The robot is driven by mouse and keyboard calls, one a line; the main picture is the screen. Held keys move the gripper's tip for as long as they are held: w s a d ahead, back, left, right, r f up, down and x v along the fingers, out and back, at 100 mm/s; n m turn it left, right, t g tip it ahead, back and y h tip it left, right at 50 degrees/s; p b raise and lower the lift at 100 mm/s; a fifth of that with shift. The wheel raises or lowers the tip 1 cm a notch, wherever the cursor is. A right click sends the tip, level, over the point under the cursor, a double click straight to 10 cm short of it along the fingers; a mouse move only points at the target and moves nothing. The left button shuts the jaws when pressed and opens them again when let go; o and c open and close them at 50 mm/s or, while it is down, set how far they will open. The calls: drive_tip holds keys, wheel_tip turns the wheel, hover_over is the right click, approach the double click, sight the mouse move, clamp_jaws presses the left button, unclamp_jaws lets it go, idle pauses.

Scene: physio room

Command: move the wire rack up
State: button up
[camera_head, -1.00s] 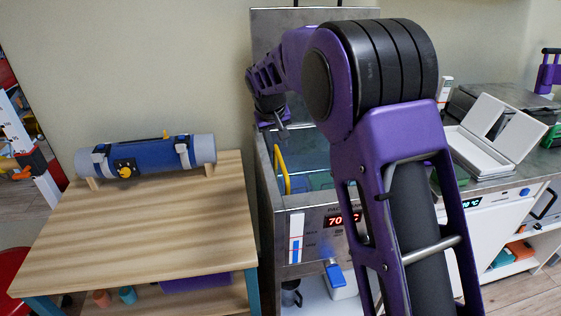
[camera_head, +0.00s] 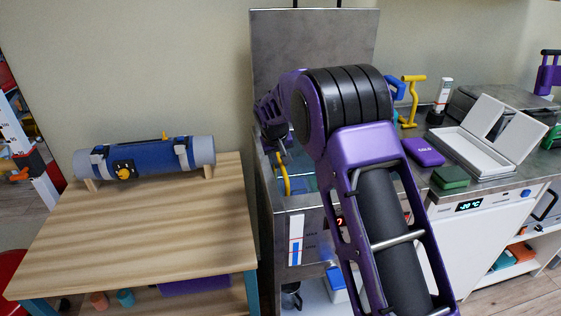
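A steel tank (camera_head: 265,215) with its lid (camera_head: 318,40) standing open is in the middle of the head view, and water shows inside it. A yellow bar (camera_head: 284,178) stands at the left inside of the tank; it may be the handle of the wire rack. The rack's wires cannot be made out, and my arm hides most of the tank's opening. My gripper (camera_head: 281,150) hangs over the tank's left side, just above the yellow bar in the picture. Its fingers are small and dark, and I cannot tell whether they are open or touch the bar.
A wooden table (camera_head: 140,230) with a blue roll (camera_head: 150,158) on a stand is at left. At right, a counter holds a purple pack (camera_head: 423,151), a green block (camera_head: 450,177), a white open case (camera_head: 468,149) and a yellow-handled thing (camera_head: 411,98).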

clamp_jaws()
